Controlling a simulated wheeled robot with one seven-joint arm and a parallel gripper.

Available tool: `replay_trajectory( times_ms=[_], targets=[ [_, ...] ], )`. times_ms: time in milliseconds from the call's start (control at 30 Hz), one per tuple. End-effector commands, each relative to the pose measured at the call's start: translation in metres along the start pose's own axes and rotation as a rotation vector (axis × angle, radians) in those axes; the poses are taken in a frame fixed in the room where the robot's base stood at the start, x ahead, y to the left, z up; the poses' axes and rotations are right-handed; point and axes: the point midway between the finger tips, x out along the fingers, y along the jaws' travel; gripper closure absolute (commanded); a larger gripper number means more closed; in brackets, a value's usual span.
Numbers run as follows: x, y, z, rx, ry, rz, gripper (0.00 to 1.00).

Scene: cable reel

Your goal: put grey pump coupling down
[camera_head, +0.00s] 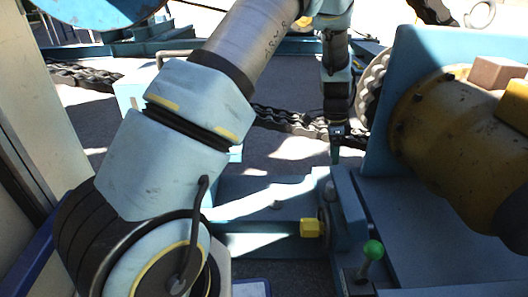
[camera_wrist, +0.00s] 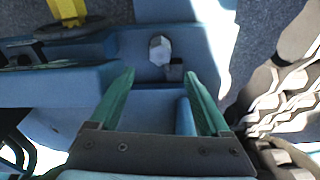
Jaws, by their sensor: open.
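My gripper (camera_head: 335,156) points down over the blue machine frame. In the wrist view its two green fingers (camera_wrist: 159,73) stand apart with nothing held between them. A light grey six-sided piece (camera_wrist: 160,50) sits on the blue frame just beyond the fingertips. A small darker grey block (camera_wrist: 174,71) sits beside it, close to the right fingertip. I cannot tell for sure whether either is the grey pump coupling. In the head view the spot under the fingertips is too small to make out.
A large yellow-brown motor housing (camera_head: 432,125) and its upright blue plate (camera_head: 386,120) stand close on the right. A heavy chain (camera_wrist: 268,105) runs right of the fingers.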

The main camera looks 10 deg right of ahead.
Motion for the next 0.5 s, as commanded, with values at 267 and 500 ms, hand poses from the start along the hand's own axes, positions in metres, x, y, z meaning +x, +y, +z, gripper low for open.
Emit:
replay_trajectory(
  times_ms=[267, 500],
  targets=[
    [-0.054, 0.011, 0.084, -0.369, -0.006, -0.04, 0.19],
    [-0.13, 0.093, 0.223, -1.105, -0.003, -0.129, 0.19]
  ],
)
